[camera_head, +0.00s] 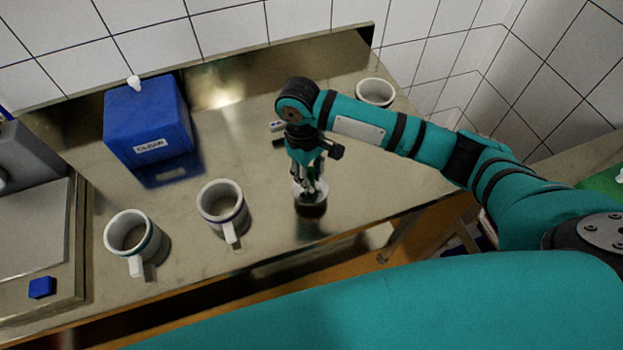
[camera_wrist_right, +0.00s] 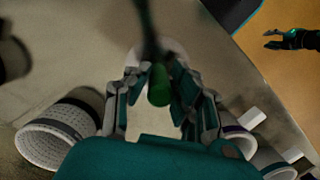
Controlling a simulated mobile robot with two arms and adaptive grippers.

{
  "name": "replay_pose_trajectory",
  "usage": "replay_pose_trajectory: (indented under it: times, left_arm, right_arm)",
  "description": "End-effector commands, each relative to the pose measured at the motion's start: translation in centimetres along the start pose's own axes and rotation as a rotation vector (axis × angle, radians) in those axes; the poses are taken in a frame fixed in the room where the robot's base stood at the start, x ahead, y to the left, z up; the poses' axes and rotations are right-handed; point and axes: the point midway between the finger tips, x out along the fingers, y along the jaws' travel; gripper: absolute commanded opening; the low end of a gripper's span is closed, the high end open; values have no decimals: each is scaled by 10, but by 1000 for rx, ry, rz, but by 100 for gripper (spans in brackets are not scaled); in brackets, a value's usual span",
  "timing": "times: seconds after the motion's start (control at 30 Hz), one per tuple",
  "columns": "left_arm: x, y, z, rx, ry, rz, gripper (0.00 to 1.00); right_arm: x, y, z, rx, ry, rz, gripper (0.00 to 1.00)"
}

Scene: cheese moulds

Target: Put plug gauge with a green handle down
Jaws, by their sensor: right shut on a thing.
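My right gripper (camera_head: 311,188) points down over the middle of the steel worktop. It is shut on the plug gauge. In the right wrist view, the gauge's green handle (camera_wrist_right: 158,86) lies between the fingers of the right gripper (camera_wrist_right: 160,92). In the head view the fingers mostly hide the gauge; a shiny rounded part and a dark patch show below them. I cannot tell whether the gauge touches the worktop. My left gripper (camera_wrist_right: 288,40) shows small at the upper right of the wrist view, its fingers apart and empty; it is outside the head view.
Two white handled cups (camera_head: 131,240) (camera_head: 223,208) stand left of my right gripper. A white mould (camera_head: 375,92) stands at the back right. A blue box (camera_head: 148,118) stands at the back left.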

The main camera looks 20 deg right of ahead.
Motion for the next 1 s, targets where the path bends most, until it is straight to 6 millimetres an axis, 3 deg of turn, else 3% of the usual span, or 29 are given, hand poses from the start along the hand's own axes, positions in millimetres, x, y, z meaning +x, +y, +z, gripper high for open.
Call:
replay_pose_trajectory:
  times: [0.3,0.63,0.67,0.8,0.83,1.0]
  left_arm:
    - [-13,1,-1,1,0,2,40]
    - [-13,0,-1,3,0,0,40]
    - [-13,0,-1,3,0,0,40]
    - [-12,-1,-1,4,-1,-1,40]
    - [-12,-1,-1,4,-1,-1,40]
    - [-12,-1,-1,4,-1,-1,40]
  right_arm:
    - [32,2,-7,1,2,1,0]
    - [36,2,-8,1,1,1,0]
    - [37,3,-7,2,0,1,22]
    - [37,3,-7,1,1,2,40]
    - [37,3,-7,2,0,2,44]
    - [37,3,-7,2,1,2,44]
